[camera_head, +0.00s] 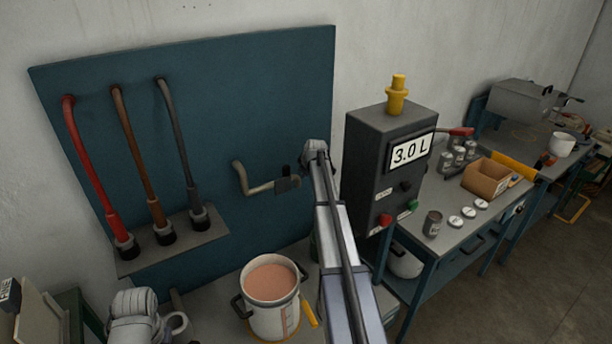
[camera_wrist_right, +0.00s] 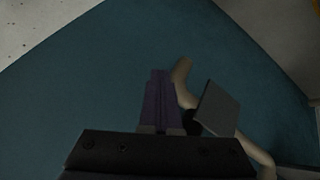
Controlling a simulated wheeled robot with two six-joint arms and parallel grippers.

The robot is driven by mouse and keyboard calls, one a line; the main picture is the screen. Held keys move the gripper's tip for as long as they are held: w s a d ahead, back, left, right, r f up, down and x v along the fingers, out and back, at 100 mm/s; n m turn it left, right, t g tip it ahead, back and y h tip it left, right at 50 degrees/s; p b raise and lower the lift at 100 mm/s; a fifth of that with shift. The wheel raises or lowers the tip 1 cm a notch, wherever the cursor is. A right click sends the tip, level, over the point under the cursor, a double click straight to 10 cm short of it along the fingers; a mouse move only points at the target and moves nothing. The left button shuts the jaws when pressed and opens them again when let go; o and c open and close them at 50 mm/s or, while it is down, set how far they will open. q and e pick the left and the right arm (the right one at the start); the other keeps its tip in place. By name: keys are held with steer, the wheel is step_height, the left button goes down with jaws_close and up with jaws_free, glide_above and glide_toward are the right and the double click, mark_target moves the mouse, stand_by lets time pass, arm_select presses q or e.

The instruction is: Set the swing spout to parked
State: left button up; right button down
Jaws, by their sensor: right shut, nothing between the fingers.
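The swing spout (camera_head: 252,186) is a bent, dull brass-coloured pipe in front of the teal panel, with a dark block on it near my right wrist. In the right wrist view the spout (camera_wrist_right: 182,82) runs down to the lower right, with a dark collar and a flat grey plate (camera_wrist_right: 217,108). My right gripper (camera_wrist_right: 158,82) is shut and empty, its purple fingers just left of the collar and plate in that view. Whether they touch the spout I cannot tell. In the head view my right wrist hides part of this area. My left gripper cannot be made out.
A pot (camera_head: 272,312) of pinkish liquid stands below the spout. Red, brown and grey hoses (camera_head: 140,165) hang at the panel's left. A control box (camera_head: 372,160) reading 3.0 L stands right of my right arm. A bench (camera_head: 462,238) with cans lies beyond.

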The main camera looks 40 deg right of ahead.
stand_by(0.4)
steer(key=p+v, duration=0.6)
steer(key=v, duration=0.1)
steer(key=shift+s+r, duration=0.2)
steer(key=shift+r, duration=0.1)
steer(key=shift+a, duration=0.15)
steer(key=s+a+f+g+y+b, duration=0.1)
steer(key=s+a+f, duration=0.15)
steer(key=a, duration=0.85)
steer(key=s+a+f+g+y+b, duration=0.15)
steer(key=s+a, duration=0.25)
steer(key=a, duration=0.6)
steer(key=s+a+f+g+b, duration=0.1)
steer(key=s+a+f, duration=0.2)
steer(key=a, duration=0.8)
steer(key=s+a+f+g+b, duration=0.2)
steer(key=s+a, duration=0.8)
steer(key=s, duration=0.2)
steer(key=s+a+f+m+g+h+b, duration=0.1)
steer(key=s+a+f+g+b, duration=0.1)
steer(key=s+a, duration=0.7)
steer(key=s+f, duration=0.1)
steer(key=s, duration=0.2)
steer(key=shift+s+a, duration=0.35)
steer(key=shift+a, duration=0.05)
